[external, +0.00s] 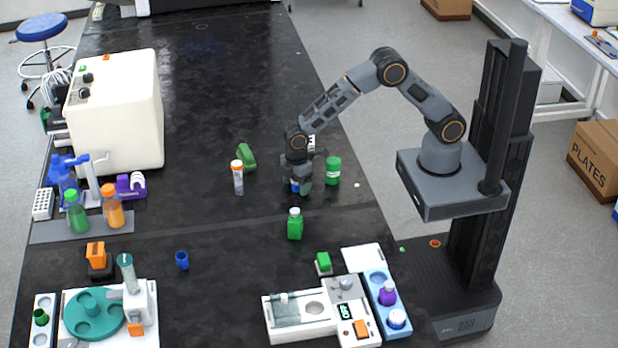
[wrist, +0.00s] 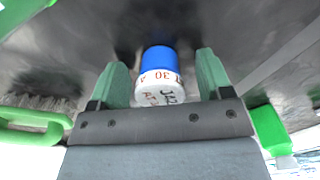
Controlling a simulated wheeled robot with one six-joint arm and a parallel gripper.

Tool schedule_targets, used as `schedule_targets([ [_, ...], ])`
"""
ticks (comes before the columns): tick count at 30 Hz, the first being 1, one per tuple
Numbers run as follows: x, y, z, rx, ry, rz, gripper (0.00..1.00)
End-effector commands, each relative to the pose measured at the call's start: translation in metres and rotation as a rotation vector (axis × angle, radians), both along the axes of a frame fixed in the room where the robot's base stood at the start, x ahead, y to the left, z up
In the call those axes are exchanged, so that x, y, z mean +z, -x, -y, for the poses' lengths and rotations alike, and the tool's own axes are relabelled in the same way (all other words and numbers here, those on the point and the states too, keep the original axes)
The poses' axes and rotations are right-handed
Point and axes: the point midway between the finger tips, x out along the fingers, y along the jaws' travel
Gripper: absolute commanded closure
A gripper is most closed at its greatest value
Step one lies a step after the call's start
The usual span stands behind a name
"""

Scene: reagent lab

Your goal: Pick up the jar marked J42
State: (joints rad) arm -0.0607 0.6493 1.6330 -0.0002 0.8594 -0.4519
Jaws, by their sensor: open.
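The jar marked J42 (wrist: 162,92) shows in the wrist view with its white lid toward the camera. The lid reads "J42", and its blue side (wrist: 158,58) shows beyond a white label with red print. My gripper (wrist: 161,78) is open, with a green finger on each side of the jar and a visible gap to both. In the external view my gripper (external: 297,181) points down at the black bench, and only a bit of the blue jar (external: 295,186) shows between its fingers. The rest of the jar is hidden there.
A green jar (external: 333,170) stands close to the right of my gripper. A green bottle (external: 295,226) stands in front. An orange-capped tube (external: 238,180) and a green-handled brush (external: 246,156) are to the left. The bench beyond is bare.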

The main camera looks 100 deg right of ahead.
Motion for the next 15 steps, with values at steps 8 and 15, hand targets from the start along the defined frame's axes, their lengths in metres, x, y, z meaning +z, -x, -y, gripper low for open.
schedule_targets([
  [8, -0.0001, 0.0, 0.0, 0.0, 0.0, 0.0, 0.35],
  [15, 0.0, 0.0, 0.0001, 0.0, 0.0, 0.0, 0.58],
])
